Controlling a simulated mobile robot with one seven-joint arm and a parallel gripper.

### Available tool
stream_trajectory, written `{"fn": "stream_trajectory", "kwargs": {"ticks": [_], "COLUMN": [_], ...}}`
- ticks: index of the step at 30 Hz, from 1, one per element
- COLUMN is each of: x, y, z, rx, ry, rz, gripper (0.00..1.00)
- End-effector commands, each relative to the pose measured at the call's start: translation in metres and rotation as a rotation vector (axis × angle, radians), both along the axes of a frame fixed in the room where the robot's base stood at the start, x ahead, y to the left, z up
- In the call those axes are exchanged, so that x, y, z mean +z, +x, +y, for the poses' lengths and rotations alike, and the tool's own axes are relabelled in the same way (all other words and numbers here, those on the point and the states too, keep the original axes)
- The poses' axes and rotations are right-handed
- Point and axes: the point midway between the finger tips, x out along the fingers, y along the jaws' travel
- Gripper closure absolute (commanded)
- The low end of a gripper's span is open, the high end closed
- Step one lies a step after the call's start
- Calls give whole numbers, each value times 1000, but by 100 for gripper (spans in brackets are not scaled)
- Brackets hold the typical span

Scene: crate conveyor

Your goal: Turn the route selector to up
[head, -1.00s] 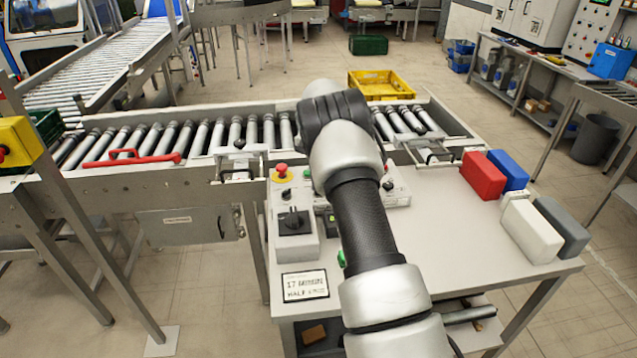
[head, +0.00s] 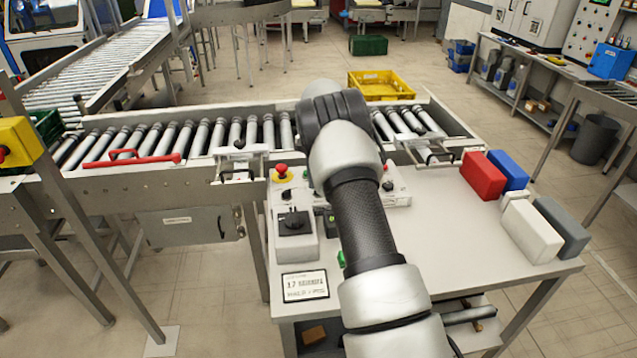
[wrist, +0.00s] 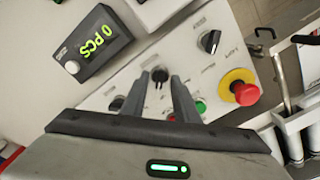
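The control panel (head: 398,198) stands at the back of the white bench. Its labels are too small to tell which knob is the route selector. In the wrist view a small black knob (wrist: 160,75) lies beyond and between the fingertips of my gripper (wrist: 161,82). The fingers are apart with nothing visibly held; contact with the knob cannot be told. Another black knob (wrist: 209,41) with a white mark sits up and right, near the red emergency button (wrist: 244,92). A larger black rotary switch (head: 293,219) sits on a grey box. My arm hides my gripper in the head view.
Red (head: 483,176), blue (head: 510,170), white (head: 531,232) and grey (head: 563,226) blocks stand on the bench's right. The roller conveyor (head: 200,137) runs behind. The bench front right is clear.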

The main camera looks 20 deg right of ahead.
Motion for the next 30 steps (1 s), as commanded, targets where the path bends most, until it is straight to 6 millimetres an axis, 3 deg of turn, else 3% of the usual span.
{"fn": "stream_trajectory", "kwargs": {"ticks": [6,11,24,30], "x": [3,23,130,162], "y": [0,0,1,0], "z": [0,0,0,0], "rx": [0,0,1,0], "ry": [1,0,-1,0], "rz": [1,-2,-3,-1], "gripper": [73,73,73,73]}}
